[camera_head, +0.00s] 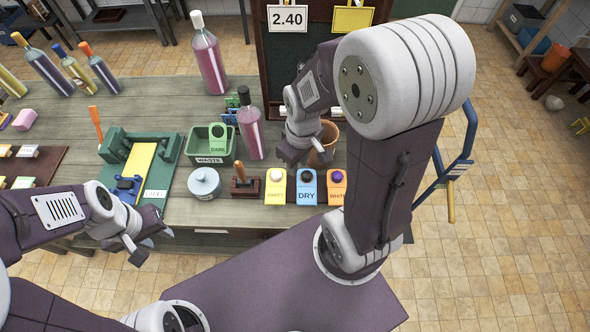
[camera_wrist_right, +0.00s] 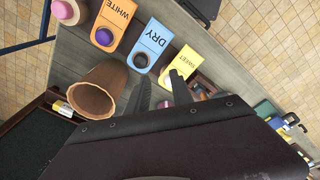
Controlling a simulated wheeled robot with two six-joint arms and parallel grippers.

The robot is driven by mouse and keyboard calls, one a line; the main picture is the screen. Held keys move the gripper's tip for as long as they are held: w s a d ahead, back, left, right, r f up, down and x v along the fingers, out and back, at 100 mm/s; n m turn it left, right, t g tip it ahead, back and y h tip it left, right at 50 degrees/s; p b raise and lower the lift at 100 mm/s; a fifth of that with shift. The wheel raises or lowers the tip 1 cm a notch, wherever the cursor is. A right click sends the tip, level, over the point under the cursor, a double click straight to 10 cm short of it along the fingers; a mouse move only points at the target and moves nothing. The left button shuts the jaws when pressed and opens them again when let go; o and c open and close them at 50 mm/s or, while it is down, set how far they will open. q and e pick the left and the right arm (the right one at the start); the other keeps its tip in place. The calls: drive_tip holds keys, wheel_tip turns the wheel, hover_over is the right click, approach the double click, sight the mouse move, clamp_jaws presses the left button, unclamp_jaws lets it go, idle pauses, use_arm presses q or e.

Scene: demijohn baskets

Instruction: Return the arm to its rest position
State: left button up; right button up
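My left gripper (camera_head: 150,238) hangs past the table's front edge at the left in the head view. Its fingers look parted, with nothing seen between them. My right gripper (camera_head: 302,152) is over the table beside a brown tapered cup (camera_head: 325,143), behind the coloured label blocks. In the right wrist view the right gripper (camera_wrist_right: 160,93) shows two dark fingers apart, with nothing held. The cup (camera_wrist_right: 97,88) shows left of the fingers there. My right arm's large links cover part of the table's right side in the head view.
Yellow SWEET (camera_head: 275,188), blue DRY (camera_head: 307,187) and orange WHITE (camera_head: 337,188) blocks stand near the front edge. A green WASTE bin (camera_head: 195,157), a grey lidded pot (camera_head: 204,183) and a pink bottle (camera_head: 250,135) stand left of my right gripper. Tiled floor lies in front.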

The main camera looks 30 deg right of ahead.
drive_tip(key=m, duration=0.1)
drive_tip(key=s+a+m, duration=0.1)
drive_tip(key=m, duration=0.1)
drive_tip(key=s+a+m, duration=0.1)
drive_tip(key=shift+a+f, duration=0.15)
drive_tip(key=shift+f, duration=0.15)
drive_tip(key=shift+f, duration=0.1)
wheel_tip(320, 180, down, 2)
drive_tip(key=shift+f+b, duration=0.2)
drive_tip(key=shift+b, duration=1.05)
